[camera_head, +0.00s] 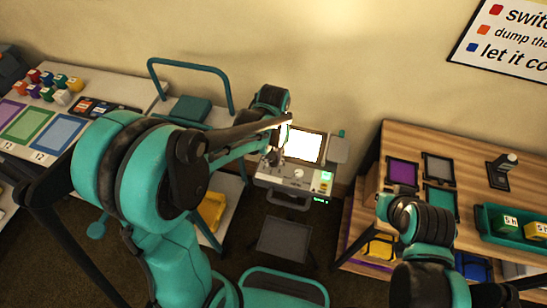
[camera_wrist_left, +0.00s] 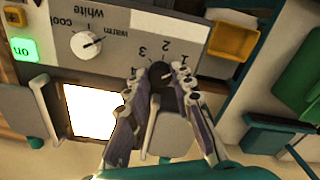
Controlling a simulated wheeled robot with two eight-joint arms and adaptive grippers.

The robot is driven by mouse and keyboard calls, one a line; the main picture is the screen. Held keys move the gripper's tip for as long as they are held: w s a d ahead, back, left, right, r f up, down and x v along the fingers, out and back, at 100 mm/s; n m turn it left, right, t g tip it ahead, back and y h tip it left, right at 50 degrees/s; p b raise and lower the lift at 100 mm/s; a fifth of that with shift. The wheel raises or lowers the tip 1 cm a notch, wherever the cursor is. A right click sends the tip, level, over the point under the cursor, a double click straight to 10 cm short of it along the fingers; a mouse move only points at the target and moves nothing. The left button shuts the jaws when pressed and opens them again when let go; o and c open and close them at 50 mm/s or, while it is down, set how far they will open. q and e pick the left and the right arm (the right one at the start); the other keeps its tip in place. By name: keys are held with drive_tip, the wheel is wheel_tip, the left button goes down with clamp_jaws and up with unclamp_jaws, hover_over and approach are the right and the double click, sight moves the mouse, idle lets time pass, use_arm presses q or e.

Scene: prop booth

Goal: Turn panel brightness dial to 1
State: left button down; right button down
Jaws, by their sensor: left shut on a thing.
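The control panel (camera_head: 292,178) stands below a lit white screen (camera_head: 304,145) in the head view. In the left wrist view its grey face (camera_wrist_left: 120,25) carries the printed numbers 3, 2 and 1 around a dark brightness dial (camera_wrist_left: 163,84). My left gripper (camera_wrist_left: 168,78) is shut on this dial, a finger on each side. A pale mark on the dial slants toward the printed 1. The fingers hide part of the dial. In the head view my left gripper (camera_head: 277,158) is small at the panel.
A white knob (camera_wrist_left: 86,44) marked warm, cool and white and a green "on" button (camera_wrist_left: 22,50) share the panel. A wooden table (camera_head: 400,140) with coloured frames stands right. A grey table with colour mats (camera_head: 58,132) stands left.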

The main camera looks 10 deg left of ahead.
use_arm(q)
drive_tip(key=shift+n, duration=0.4)
drive_tip(key=c, duration=1.3)
unclamp_jaws()
drive_tip(key=shift+r, duration=0.1)
wheel_tip(320, 180, up, 12)
drive_tip(key=m+t+b, duration=0.5)
drive_tip(key=t+b, duration=0.2)
approach(272, 162)
drive_tip(key=s+a+f, duration=0.3)
drive_tip(key=s+a, duration=0.2)
